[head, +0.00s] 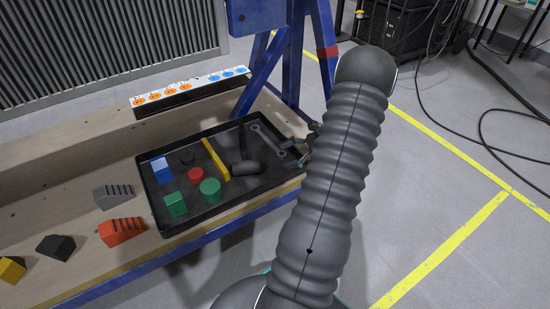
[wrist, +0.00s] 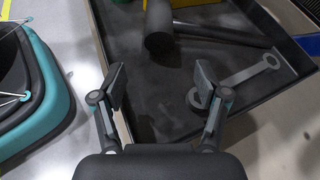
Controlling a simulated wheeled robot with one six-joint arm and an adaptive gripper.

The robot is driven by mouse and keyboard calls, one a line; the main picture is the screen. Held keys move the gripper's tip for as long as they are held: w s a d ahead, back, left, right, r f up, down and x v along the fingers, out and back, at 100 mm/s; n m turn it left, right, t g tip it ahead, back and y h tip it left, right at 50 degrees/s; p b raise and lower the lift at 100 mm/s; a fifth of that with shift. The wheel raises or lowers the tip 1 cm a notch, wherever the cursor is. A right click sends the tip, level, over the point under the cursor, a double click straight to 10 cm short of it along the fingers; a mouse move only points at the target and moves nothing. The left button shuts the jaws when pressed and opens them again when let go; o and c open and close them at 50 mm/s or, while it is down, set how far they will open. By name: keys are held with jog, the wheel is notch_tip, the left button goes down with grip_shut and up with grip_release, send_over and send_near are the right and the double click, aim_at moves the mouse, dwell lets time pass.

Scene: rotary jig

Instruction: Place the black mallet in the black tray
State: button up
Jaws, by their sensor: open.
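The black mallet (head: 244,168) lies in the black tray (head: 172,231), right of the yellow bar, with its handle pointing toward the tray's far side. In the wrist view the mallet's cylindrical head (wrist: 158,32) is beyond my fingertips and its handle (wrist: 225,34) runs to the right. My gripper (head: 303,150) is at the tray's right end, partly hidden by my arm in the head view. In the wrist view my gripper (wrist: 160,90) is open, with nothing between its fingers, apart from the mallet.
The tray also holds a grey wrench (head: 267,140), a yellow bar (head: 216,159), a red cylinder (head: 196,174), green pieces (head: 210,188) and a blue block (head: 161,170). Orange (head: 121,231), grey and black blocks lie left of the tray. A blue frame post (head: 292,60) stands behind.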

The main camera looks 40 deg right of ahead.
jog(key=shift+v, duration=0.95)
jog(key=w+a+r+n+g+h, duration=0.15)
jog(key=a+r+n+g, duration=0.4)
jog(key=a, duration=0.55)
jog(key=w+a+r+n+g+h, duration=0.1)
jog(key=a+r+n+g+h, duration=0.15)
jog(key=a+r+n, duration=0.6)
jog(key=s+a+r+n+t+h, duration=0.2)
jog(key=s+a+r+n+h, duration=0.1)
jog(key=a, duration=0.6)
jog(key=s+a+r+n+t+h, duration=0.2)
jog(key=s+a+r+n+h, duration=0.1)
jog(key=s+a+r+n, duration=0.3)
jog(key=shift+s+a+n+t, duration=0.4)
jog(key=shift+s+a+n, duration=0.1)
jog(key=shift+s+a, duration=1.05)
jog(key=shift+w+a, duration=0.1)
jog(key=shift+w, duration=0.05)
